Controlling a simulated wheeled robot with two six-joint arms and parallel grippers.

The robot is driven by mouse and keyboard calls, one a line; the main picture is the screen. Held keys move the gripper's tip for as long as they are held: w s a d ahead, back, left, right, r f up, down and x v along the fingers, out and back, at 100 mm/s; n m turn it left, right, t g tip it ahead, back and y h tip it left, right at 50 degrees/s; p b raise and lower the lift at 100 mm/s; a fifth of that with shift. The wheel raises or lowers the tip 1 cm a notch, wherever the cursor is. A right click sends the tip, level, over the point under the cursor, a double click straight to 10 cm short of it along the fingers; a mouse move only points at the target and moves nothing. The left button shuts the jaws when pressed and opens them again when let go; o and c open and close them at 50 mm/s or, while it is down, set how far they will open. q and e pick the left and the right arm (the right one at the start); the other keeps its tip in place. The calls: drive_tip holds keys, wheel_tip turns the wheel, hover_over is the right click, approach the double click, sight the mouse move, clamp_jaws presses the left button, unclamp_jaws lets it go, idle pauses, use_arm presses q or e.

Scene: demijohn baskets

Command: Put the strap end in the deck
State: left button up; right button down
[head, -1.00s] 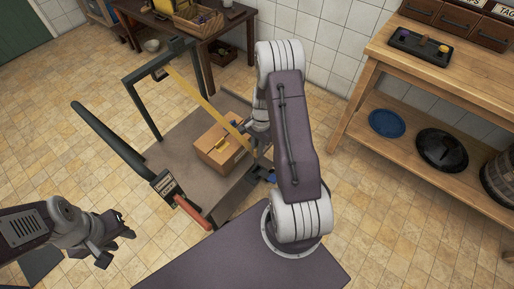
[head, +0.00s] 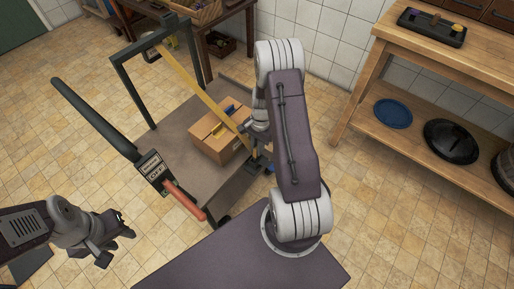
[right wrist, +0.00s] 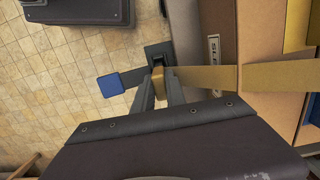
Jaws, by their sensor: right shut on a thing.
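A yellow strap (head: 190,78) runs from the dark frame of a cart, over a cardboard box (head: 232,151), down to my right gripper. My right gripper (right wrist: 160,80) is shut on the strap end (right wrist: 167,77) beside the deck's edge; in the head view the arm partly hides it. In the right wrist view, a black fitting (right wrist: 158,53) with a blue tab (right wrist: 110,85) sits close to the fingertips. I cannot tell whether the strap end touches it. The cart's deck (head: 170,140) carries the box. My left gripper (head: 119,246) is open and empty, left of the cart.
A dark lever with a red grip (head: 184,201) stands at the deck's near left side. A wooden bench (head: 363,90) with a lower shelf, holding a blue lid (head: 393,113) and a black lid (head: 451,142), is on the right. Tiled floor (head: 330,190) between is clear.

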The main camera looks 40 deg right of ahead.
drive_tip(key=shift+w+d+r, duration=0.15)
drive_tip(key=shift+w+d, duration=0.05)
drive_tip(key=shift+d+p, duration=0.1)
drive_tip(key=shift+p, duration=0.25)
drive_tip(key=shift+w, duration=0.1)
drive_tip(key=shift+f+b, duration=0.4)
drive_tip(key=shift+f, duration=0.25)
drive_tip(key=c, duration=1.3)
unclamp_jaws()
drive_tip(key=r+p, duration=0.1)
drive_tip(key=r, duration=0.2)
drive_tip(key=r+p, duration=0.1)
drive_tip(key=r, duration=0.2)
drive_tip(key=d+r, duration=0.1)
drive_tip(key=r, duration=0.2)
drive_tip(key=shift+p, duration=0.4)
